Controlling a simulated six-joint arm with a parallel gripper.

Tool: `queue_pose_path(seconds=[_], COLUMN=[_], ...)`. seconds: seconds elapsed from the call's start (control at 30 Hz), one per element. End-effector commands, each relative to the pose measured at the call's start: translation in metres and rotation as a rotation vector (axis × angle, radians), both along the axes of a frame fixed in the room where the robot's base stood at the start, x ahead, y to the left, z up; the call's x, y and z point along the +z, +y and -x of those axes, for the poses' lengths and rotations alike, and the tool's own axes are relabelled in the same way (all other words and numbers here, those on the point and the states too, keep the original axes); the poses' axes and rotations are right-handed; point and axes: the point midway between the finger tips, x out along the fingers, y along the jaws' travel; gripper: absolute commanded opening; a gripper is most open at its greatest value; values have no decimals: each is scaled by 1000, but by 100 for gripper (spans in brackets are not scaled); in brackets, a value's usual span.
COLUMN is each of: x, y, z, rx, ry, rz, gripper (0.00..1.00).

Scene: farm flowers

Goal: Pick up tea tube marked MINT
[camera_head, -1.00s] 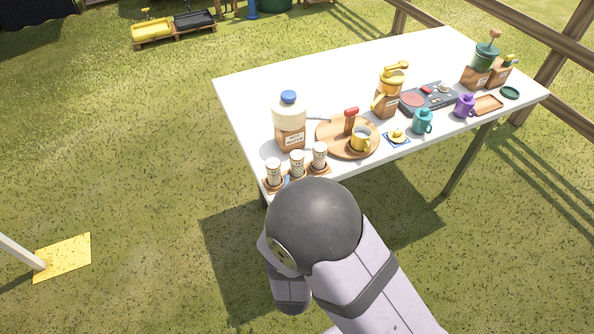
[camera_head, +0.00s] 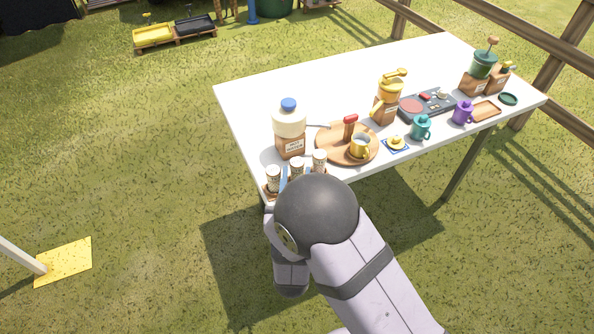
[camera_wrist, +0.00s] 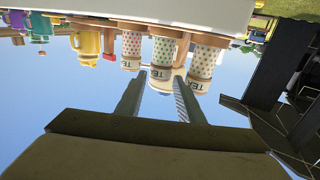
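Three pale tea tubes with patterned sides stand in a wooden holder (camera_head: 268,191) at the table's near left corner: a left tube (camera_head: 273,178), a middle tube (camera_head: 297,168) and a right tube (camera_head: 319,160). The upside-down wrist view shows a tube with red dots (camera_wrist: 131,46), one with green dots (camera_wrist: 162,56) and one with multicoloured dots (camera_wrist: 204,62). Part of the word TEA shows; I cannot read MINT on any. My gripper (camera_wrist: 160,78) is open, its fingers in line with either side of the green-dotted middle tube. Whether they touch it is unclear. My arm hides part of the holder.
The table's back left is clear.

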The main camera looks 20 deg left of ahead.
Motion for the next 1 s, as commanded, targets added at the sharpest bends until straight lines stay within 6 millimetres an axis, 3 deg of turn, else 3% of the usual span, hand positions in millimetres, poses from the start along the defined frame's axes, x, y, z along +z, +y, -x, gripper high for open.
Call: queue_pose_path(seconds=[0.2, 0.47, 0.6, 1.0], x=[0, 0, 0, 3], y=[6, 7, 7, 7], z=[-19, -21, -21, -21], rx=[-1, 1, 1, 0], ry=[1, 1, 1, 0], rz=[0, 0, 0, 0], gripper=[34, 34, 6, 6])
